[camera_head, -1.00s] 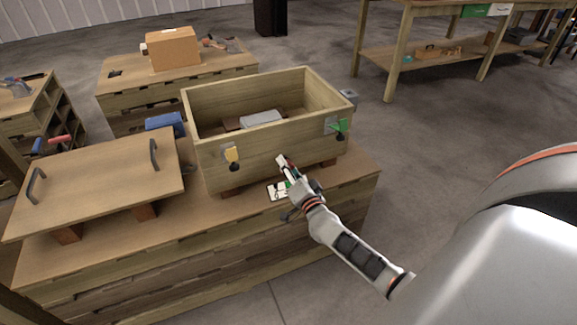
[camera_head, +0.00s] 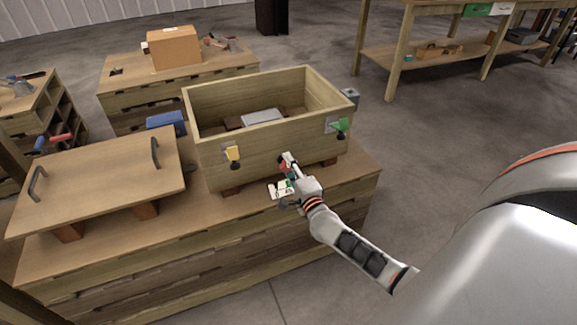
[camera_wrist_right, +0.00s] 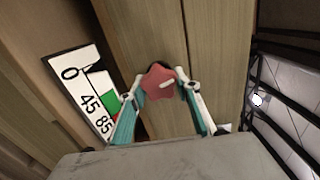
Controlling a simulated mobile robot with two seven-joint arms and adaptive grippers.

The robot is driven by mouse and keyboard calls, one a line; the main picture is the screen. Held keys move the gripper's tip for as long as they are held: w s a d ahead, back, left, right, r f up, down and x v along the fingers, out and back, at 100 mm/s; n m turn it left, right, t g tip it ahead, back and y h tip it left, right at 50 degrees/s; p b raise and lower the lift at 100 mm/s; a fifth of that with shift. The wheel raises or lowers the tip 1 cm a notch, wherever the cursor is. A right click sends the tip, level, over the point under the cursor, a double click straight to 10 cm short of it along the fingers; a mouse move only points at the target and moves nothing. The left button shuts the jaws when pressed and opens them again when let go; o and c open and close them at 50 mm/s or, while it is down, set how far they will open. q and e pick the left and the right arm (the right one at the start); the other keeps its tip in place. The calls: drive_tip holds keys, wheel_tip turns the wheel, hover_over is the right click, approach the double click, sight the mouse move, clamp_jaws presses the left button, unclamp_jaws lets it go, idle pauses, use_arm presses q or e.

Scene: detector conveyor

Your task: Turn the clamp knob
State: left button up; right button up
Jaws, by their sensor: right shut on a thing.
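A red star-shaped clamp knob (camera_wrist_right: 157,84) with a pale mark is on the wooden front of the box in the right wrist view. My right gripper (camera_wrist_right: 160,98) has one finger on each side of the knob and is shut on it. In the head view my right gripper (camera_head: 287,164) is at the lower front wall of the open wooden box (camera_head: 265,152) and mostly hides the knob. A white dial card (camera_wrist_right: 84,91) with 0, 45, 85 and a green patch lies beside the knob. My left gripper is not in view.
The box front carries a yellow latch (camera_head: 233,154) and a green latch (camera_head: 342,125). A wooden lid (camera_head: 100,183) with two dark handles lies to the left on blocks. A blue object (camera_head: 166,122) sits behind it.

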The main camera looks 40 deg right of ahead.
idle(0.5)
drive_tip(key=o, duration=1.1)
drive_tip(key=shift+s, duration=0.1)
drive_tip(key=v, duration=1.2)
drive_tip(key=shift+a, duration=0.1)
